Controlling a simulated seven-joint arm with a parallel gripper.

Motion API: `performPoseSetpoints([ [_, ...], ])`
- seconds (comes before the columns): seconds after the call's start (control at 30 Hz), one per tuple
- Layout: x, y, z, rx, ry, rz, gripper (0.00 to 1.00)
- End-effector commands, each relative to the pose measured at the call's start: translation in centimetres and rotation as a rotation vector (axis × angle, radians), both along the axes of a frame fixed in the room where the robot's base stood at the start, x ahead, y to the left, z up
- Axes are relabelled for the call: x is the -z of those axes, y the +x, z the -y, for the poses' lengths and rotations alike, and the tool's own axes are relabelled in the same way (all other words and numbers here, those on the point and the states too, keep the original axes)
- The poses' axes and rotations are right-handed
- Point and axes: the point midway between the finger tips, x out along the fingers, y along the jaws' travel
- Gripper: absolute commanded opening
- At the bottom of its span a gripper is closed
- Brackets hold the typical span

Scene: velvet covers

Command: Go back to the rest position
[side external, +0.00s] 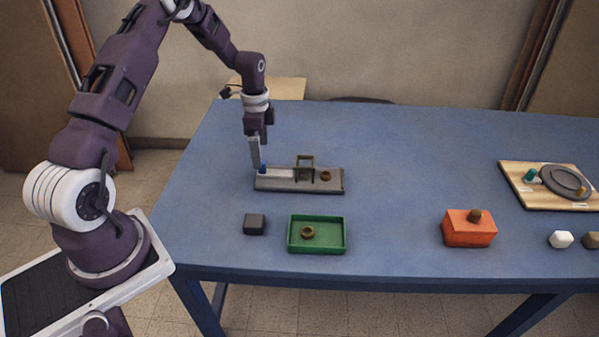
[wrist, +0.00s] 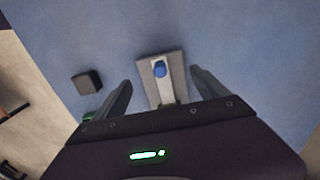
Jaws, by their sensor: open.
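My gripper (side external: 257,160) is at the left end of a grey fixture plate (side external: 285,185) on the blue table. In the wrist view, its two fingers (wrist: 160,88) are spread apart on either side of the plate's end. A blue knob (wrist: 159,69) on the plate lies between and beyond the fingers, and it also shows in the side view (side external: 263,169) at the fingertips. I see nothing held between the fingers. The plate also carries a small upright frame (side external: 305,160) and a brown ring (side external: 326,176).
A dark grey block (side external: 254,224) and a green tray (side external: 345,236) with a brown ring (side external: 307,233) lie nearer the front. The table's middle is clear.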

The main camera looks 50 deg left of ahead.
Motion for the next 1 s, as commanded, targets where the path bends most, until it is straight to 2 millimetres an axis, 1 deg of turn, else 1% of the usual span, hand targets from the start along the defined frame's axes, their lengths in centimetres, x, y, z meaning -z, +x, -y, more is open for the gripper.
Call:
performPoseSetpoints([
  [0.07, -0.4, 0.1, 0.1, -0.003, 0.002, 0.004, 0.84],
  [0.13, -2.8, 0.2, 1.0, -0.026, 0.016, 0.021, 0.84],
  [0.17, -4.5, 0.2, 1.8, -0.044, 0.025, 0.035, 0.84],
  [0.2, -7.4, 0.0, 3.1, -0.079, 0.038, 0.059, 0.84],
  [0.27, -12.3, -1.0, 5.8, -0.146, 0.055, 0.103, 0.84],
  [0.3, -15.4, -2.2, 7.7, -0.195, 0.062, 0.136, 0.84],
  [0.37, -19.4, -4.6, 10.6, -0.271, 0.062, 0.187, 0.84],
  [0.4, -21.7, -6.4, 12.4, -0.323, 0.057, 0.221, 0.84],
  [0.47, -24.6, -9.6, 14.9, -0.399, 0.040, 0.274, 0.84],
  [0.5, -26.0, -12.0, 16.5, -0.451, 0.021, 0.307, 0.84],
  [0.57, -27.5, -15.6, 18.6, -0.526, -0.015, 0.354, 0.84],
  [0.6, -28.0, -18.0, 19.6, -0.572, -0.042, 0.383, 0.84],
  [0.7, -28.3, -22.7, 21.4, -0.670, -0.111, 0.432, 0.84],
  [0.73, -28.1, -23.8, 21.8, -0.692, -0.130, 0.441, 0.84],
  [0.8, -27.8, -25.7, 22.3, -0.733, -0.165, 0.455, 0.84],
  [0.83, -27.6, -26.2, 22.5, -0.746, -0.175, 0.458, 0.84],
  [0.9, -27.4, -26.9, 22.7, -0.764, -0.191, 0.464, 0.84],
  [1.0, -27.4, -27.1, 22.7, -0.772, -0.195, 0.464, 0.84],
])
